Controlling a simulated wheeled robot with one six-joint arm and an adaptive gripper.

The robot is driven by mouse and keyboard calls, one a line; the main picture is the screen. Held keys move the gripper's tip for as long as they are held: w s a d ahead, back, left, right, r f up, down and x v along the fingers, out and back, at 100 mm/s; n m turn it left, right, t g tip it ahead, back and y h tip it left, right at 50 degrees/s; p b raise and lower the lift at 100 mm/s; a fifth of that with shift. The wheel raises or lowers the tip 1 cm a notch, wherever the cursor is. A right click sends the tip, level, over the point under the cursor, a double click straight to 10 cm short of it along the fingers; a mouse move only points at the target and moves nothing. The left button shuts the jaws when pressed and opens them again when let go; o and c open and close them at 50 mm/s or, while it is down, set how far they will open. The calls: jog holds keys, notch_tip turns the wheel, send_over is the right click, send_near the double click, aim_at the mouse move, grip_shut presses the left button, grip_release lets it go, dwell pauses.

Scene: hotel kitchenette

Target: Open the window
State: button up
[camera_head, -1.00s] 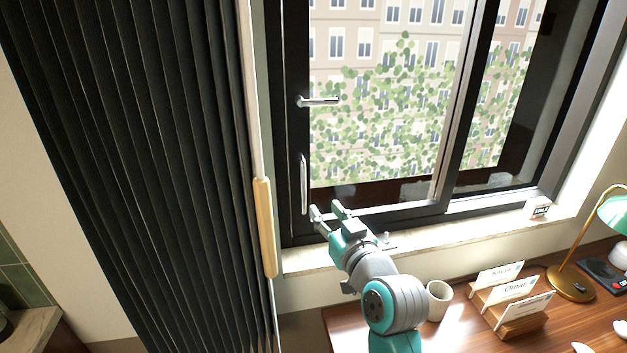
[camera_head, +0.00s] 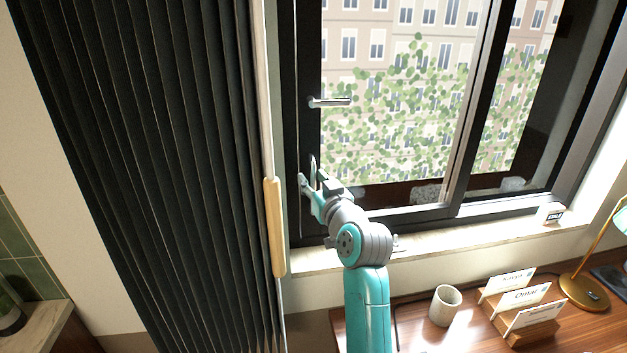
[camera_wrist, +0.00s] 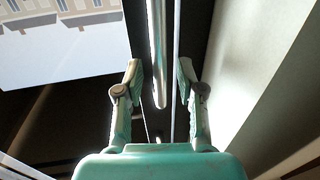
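The window (camera_head: 392,90) has a dark frame and clear panes. A short silver lever (camera_head: 330,102) points sideways from its left upright. Below it, a vertical silver bar handle (camera_head: 313,163) is mostly hidden behind my gripper in the head view. In the wrist view, my gripper (camera_wrist: 159,75) is open, with one finger on each side of the bar handle (camera_wrist: 157,50). A gap shows between the bar and each finger. The bar's rounded end lies between the fingers.
A dark pleated curtain (camera_head: 150,170) with a wooden grip (camera_head: 275,225) stands close on the left. The pale sill (camera_head: 430,238) runs below the window. A cup (camera_head: 445,306), a card holder (camera_head: 530,330) and a brass lamp (camera_head: 585,291) stand on the desk at right.

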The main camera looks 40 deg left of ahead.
jog(key=shift+w+a, duration=0.15)
jog(key=shift+a, duration=0.05)
grip_shut()
